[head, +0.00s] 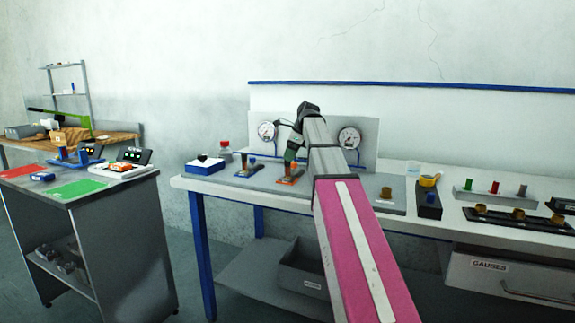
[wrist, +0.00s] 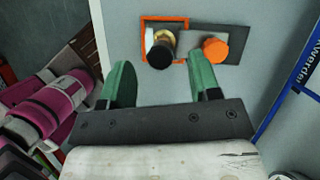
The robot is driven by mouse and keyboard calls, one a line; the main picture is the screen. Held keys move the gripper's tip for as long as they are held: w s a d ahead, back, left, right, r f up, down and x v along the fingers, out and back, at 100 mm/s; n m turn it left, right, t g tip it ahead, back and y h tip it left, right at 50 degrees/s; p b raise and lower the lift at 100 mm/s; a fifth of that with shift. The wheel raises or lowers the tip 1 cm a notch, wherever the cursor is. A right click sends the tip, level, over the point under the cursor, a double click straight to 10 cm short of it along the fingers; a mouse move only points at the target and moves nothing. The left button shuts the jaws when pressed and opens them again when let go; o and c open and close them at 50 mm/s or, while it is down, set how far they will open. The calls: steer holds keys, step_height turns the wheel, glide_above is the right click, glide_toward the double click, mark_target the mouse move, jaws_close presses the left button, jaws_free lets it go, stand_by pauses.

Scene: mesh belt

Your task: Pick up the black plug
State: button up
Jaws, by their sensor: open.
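The black plug (wrist: 160,54) has a round black end and a brass-coloured collar. In the wrist view it stands inside a square orange frame (wrist: 178,18), beside an orange knob (wrist: 215,49). My gripper (wrist: 160,80) is open and empty, with its green fingers to the left and right of the plug in the picture; the plug appears just beyond the fingertips. In the head view my gripper (head: 291,152) is over the orange-edged fixture (head: 289,179) on the bench, and the plug cannot be made out clearly there.
A similar blue-edged fixture (head: 246,170) stands to the left, with a blue-and-white box (head: 204,167) beyond it. Two dial gauges (head: 349,137) stand behind. A brass-coloured piece (head: 386,193) and a dark holder (head: 428,207) are to the right. Bare grey plate lies around the fixture.

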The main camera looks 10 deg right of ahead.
steer(key=x, duration=0.3)
steer(key=shift+f, duration=0.2)
steer(key=c, duration=1)
steer(key=shift+r, duration=0.15)
steer(key=shift+r, duration=0.5)
step_height(320, 180, up, 3)
steer(key=shift+w+f, duration=0.1)
steer(key=shift+f, duration=0.1)
steer(key=s+a+r, duration=0.6)
steer(key=a+r, duration=0.1)
steer(key=a, duration=0.3)
steer(key=shift+s+d+r, duration=0.1)
steer(key=shift+s, duration=0.05)
